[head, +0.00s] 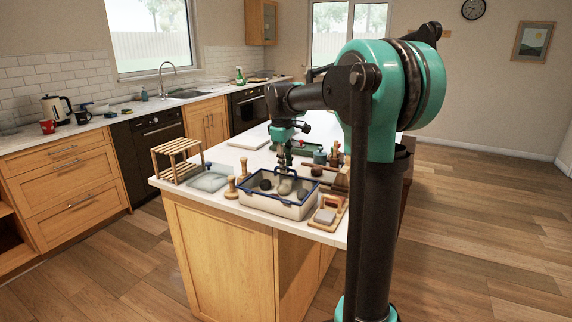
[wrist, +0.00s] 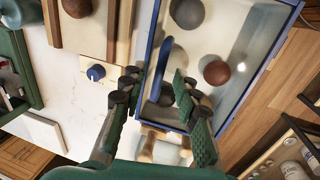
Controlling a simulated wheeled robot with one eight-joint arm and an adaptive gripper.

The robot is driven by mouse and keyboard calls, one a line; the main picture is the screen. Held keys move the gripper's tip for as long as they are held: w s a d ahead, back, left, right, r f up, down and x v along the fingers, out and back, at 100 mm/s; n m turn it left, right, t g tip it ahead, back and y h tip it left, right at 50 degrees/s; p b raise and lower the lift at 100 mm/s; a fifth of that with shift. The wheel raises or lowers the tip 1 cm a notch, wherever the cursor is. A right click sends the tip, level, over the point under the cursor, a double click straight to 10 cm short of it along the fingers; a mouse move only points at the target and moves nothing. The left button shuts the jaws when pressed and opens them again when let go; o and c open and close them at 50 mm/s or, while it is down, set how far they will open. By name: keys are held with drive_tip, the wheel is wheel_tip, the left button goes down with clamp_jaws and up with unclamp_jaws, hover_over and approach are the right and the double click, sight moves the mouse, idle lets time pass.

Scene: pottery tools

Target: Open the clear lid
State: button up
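A light box with a blue rim (head: 268,205) stands on the island counter. In the wrist view its blue rim (wrist: 245,93) frames a pale interior with dark and brown rounded lumps. A bright glint suggests a clear lid (wrist: 241,66) over them, but I cannot tell its exact edges. A blue curved handle (wrist: 163,68) shows along the box's left side. My gripper (wrist: 157,82) is open and empty, its fingers on either side of the left rim and handle. It also shows above the box in the head view (head: 284,160). I cannot tell whether it touches.
A wooden rack (head: 176,158) and a shallow clear tray (head: 208,181) stand left of the box. A wooden stamp (head: 231,188) stands close by. A wooden holder with a pale block (head: 325,215) sits at the right. Boards and tools lie behind the box.

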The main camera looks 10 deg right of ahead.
drive_tip(key=shift+f, duration=0.15)
drive_tip(key=shift+c, duration=0.5)
clamp_jaws()
